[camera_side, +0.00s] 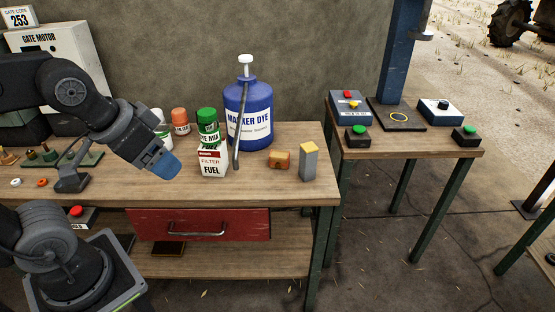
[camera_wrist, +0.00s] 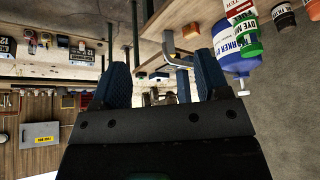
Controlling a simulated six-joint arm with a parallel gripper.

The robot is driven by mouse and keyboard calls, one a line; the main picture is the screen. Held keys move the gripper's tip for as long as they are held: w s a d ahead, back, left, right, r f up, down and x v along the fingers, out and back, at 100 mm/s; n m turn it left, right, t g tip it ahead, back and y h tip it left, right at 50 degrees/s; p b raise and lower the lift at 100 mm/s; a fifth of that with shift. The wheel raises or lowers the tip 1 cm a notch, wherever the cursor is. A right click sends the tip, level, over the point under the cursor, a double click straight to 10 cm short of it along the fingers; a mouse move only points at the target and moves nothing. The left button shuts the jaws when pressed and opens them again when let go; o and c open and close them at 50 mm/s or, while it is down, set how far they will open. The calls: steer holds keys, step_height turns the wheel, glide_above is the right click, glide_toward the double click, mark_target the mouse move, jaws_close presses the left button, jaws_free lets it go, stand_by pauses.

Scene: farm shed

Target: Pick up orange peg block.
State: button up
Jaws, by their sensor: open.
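A small orange block (camera_side: 280,159) lies on the wooden workbench, right of the filter and dye containers. I take it for the orange peg block; no separate peg is clear on it. It also shows in the wrist view (camera_wrist: 191,30), tilted and small near the top. My gripper (camera_side: 164,165) is above the bench, well left of the block, with blue fingertips angled down to the right. In the wrist view my gripper (camera_wrist: 162,75) has its two blue fingers spread apart, with nothing held between them.
A grey block with a yellow top (camera_side: 309,162) stands just right of the orange block. A blue marker dye jug (camera_side: 258,118), a fuel filter box (camera_side: 212,164) and a green-capped bottle (camera_side: 207,125) stand between my gripper and the block. The bench front right is clear.

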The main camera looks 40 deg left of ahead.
steer(key=shift+o, duration=0.2)
steer(key=w+a+r+m+g, duration=0.1)
steer(key=w+r, duration=0.2)
steer(key=w, duration=0.3)
steer(key=w+r+m+g, duration=0.1)
steer(key=w+r+m, duration=0.1)
steer(key=w+r, duration=0.3)
steer(key=m+g+y, duration=0.1)
steer(key=m+g, duration=0.4)
steer(key=m, duration=0.3)
glide_above(280, 154)
steer(key=w, duration=0.1)
steer(key=f, duration=2.8)
steer(key=shift+w+d+f, duration=0.15)
steer(key=shift+d, duration=0.1)
steer(key=shift+s+a+f, duration=0.1)
steer(key=shift+s+f, duration=0.1)
steer(key=shift+f, duration=0.65)
steer(key=shift+s+a+f, duration=0.1)
steer(key=shift+s+f, duration=0.1)
steer(key=shift+f, duration=0.65)
steer(key=shift+s+a+f, duration=0.1)
steer(key=shift+s+f, duration=0.1)
steer(key=shift+f, duration=0.65)
steer(key=shift+c, duration=0.3)
